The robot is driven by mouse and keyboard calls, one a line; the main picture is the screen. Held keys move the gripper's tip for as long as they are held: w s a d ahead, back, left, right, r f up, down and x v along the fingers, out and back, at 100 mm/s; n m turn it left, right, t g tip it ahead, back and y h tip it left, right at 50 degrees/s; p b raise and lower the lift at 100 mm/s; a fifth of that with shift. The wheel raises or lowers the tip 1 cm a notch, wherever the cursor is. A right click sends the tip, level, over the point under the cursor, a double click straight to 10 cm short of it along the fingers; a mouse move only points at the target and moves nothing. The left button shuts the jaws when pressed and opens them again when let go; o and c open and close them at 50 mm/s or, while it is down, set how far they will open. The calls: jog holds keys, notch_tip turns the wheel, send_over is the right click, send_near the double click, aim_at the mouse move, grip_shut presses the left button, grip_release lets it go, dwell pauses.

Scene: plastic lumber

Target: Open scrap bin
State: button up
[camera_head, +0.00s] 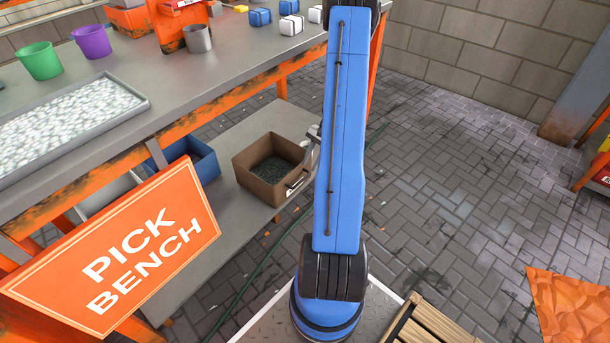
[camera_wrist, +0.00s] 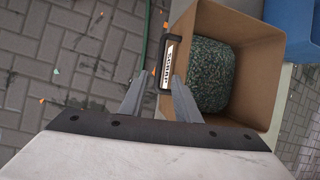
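The scrap bin is a brown open-topped box (camera_head: 256,153) at the edge of the bench's lower shelf, holding dark green-grey granules. In the wrist view the bin (camera_wrist: 262,62) fills the upper right. A dark handle (camera_wrist: 158,62) framing a pale label, its lettering hard to read, is on its near wall. My gripper (camera_wrist: 158,84) is open, its two grey fingers apart and pointing at the bin. The handle's lower end appears between the fingertips, closer to the right finger; contact cannot be told. In the head view my gripper (camera_head: 313,136) is mostly hidden behind my blue arm.
A blue bin (camera_head: 190,160) stands left of the scrap bin on the lower shelf (camera_head: 220,205). The bench top (camera_head: 185,75) is above, with an orange "PICK BENCH" sign (camera_head: 120,255) in front. A green hose (camera_head: 262,268) lies on the paved floor, which is mostly clear at right.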

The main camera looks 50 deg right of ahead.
aim_at(303, 179)
jog(key=x, duration=0.7)
grip_shut()
